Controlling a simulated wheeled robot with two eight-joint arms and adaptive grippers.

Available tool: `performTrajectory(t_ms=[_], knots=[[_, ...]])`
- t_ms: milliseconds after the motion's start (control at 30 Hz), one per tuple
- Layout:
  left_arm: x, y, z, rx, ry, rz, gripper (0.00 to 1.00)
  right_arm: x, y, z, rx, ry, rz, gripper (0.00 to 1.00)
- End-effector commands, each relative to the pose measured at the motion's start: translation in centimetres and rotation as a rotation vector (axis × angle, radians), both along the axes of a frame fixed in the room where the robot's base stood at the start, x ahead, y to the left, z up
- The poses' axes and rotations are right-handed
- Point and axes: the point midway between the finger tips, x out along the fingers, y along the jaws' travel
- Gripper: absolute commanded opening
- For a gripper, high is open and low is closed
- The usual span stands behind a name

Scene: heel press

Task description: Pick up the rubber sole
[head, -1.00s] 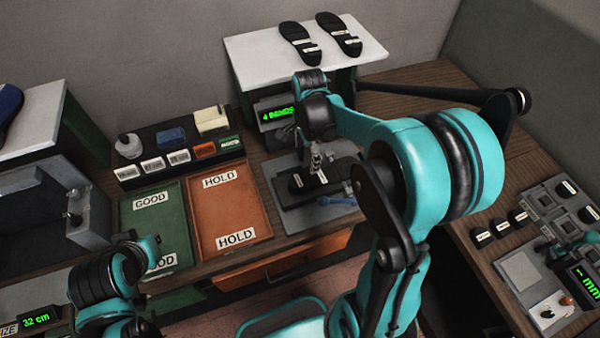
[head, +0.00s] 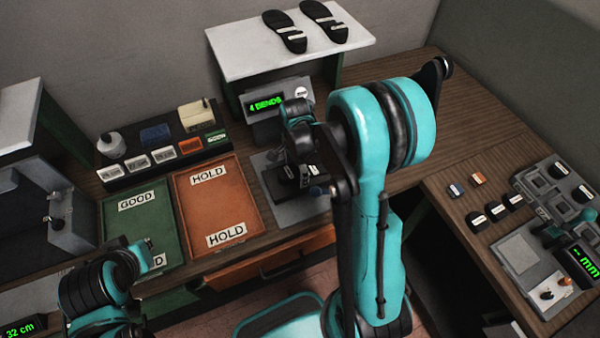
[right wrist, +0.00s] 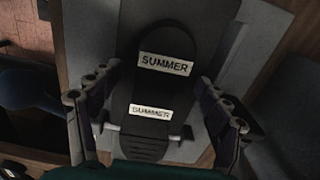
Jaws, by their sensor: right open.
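A dark rubber sole (head: 275,184) lies on a grey plate (head: 300,215) below the device with the green "4 BENDS" display. In the right wrist view the sole (right wrist: 150,95) carries two white "SUMMER" labels. My right gripper (head: 303,178) is over the sole in the head view, partly hidden by its own wrist. In the right wrist view my right gripper (right wrist: 155,130) is open, with one finger on each side of the sole's lower part. I see no clear grip on it.
Two more dark soles (head: 285,32) lie on a white-topped stand (head: 232,48) at the back. A green GOOD tray (head: 150,225) and an orange HOLD tray (head: 222,205) stand left of the plate. Small labelled blocks (head: 477,219) and a grey instrument (head: 515,252) are at the right.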

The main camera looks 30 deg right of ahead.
Motion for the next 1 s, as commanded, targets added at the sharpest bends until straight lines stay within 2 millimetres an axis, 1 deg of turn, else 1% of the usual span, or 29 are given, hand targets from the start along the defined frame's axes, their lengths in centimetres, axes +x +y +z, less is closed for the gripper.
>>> performTrajectory(t_ms=[167,200,267,300,367,400,667,767,867,967,1000], knots=[[0.0,0.0,0.1,0.000,0.000,0.000,0.00,0.0,0.0,0.1,0.000,0.000,0.000,0.77],[0.0,0.0,0.1,0.000,0.000,0.000,0.00,0.0,0.0,0.1,0.000,0.000,0.000,0.67],[0.0,0.0,0.1,0.000,0.000,0.000,0.00,0.0,0.0,0.1,0.000,0.000,0.000,0.51],[0.0,0.0,0.1,0.000,0.000,0.000,0.00,0.0,0.0,0.1,0.000,0.000,0.000,0.40],[0.0,0.0,0.1,0.000,0.000,0.000,0.00,0.0,0.0,0.1,0.000,0.000,0.000,0.25],[0.0,0.0,0.1,0.000,0.000,0.000,0.00,0.0,0.0,0.1,0.000,0.000,0.000,0.18],[0.0,0.0,0.1,0.000,0.000,0.000,0.00,0.0,0.0,0.1,0.000,0.000,0.000,0.18],[0.0,0.0,0.2,0.000,0.000,0.000,0.00,0.0,0.0,0.4,0.000,0.000,0.000,0.18],[0.0,0.0,0.5,0.000,0.000,0.000,0.00,0.0,0.0,1.3,0.000,0.000,0.000,0.18],[0.0,0.0,0.9,0.000,0.000,0.000,0.00,0.0,0.0,2.7,0.000,0.000,0.000,0.18],[0.0,0.0,1.2,0.000,0.000,0.000,0.00,0.0,0.0,3.5,0.000,0.000,0.000,0.18]])
